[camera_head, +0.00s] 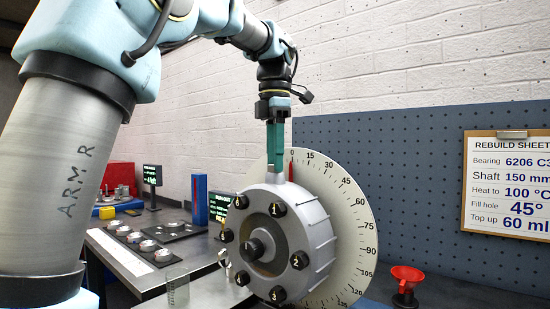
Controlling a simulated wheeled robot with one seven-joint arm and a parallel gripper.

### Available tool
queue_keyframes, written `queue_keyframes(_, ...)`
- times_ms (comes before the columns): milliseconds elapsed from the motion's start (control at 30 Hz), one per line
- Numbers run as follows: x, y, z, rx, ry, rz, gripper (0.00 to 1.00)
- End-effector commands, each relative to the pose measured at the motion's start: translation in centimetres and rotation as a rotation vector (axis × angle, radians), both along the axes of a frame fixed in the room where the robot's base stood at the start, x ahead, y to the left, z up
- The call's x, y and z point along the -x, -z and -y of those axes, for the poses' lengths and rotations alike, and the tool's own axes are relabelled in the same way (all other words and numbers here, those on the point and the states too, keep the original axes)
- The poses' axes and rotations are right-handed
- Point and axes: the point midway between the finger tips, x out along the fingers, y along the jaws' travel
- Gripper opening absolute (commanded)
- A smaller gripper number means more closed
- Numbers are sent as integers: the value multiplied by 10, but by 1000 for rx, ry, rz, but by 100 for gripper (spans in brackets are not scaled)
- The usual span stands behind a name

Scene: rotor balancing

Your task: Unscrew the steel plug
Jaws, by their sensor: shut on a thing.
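The round grey housing (278,245) faces me, with several numbered black knobs around its front and a dark shaft end in its middle. My gripper (276,165) points straight down above the housing's top rim. Its teal fingers are shut on the steel plug (274,177), a small grey piece at the top of the housing, left of the red pointer. The fingers hide most of the plug, so I cannot tell how far it is turned or whether its thread is still in the housing.
A white degree dial (352,215) stands behind the housing. A red funnel (407,273) is at lower right. A rebuild sheet (509,185) hangs on the blue pegboard (410,150). A glass beaker (177,287) and a bench with round parts (148,246) are at left.

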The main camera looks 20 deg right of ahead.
Motion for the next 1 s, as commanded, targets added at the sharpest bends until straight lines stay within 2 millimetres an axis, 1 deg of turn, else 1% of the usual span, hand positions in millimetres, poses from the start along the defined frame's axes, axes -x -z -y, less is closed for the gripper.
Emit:
queue_keyframes(33,0,0,0,0,0,0,11)
queue_keyframes(133,0,0,0,0,0,0,0)
queue_keyframes(333,0,0,0,0,-1,0,0)
queue_keyframes(433,0,-2,0,-1,-46,-1,0)
queue_keyframes(567,0,-4,0,-1,-213,-1,0)
queue_keyframes(900,0,-4,0,-1,-698,0,0)
queue_keyframes(1000,1,1,1,-4,-715,-2,0)
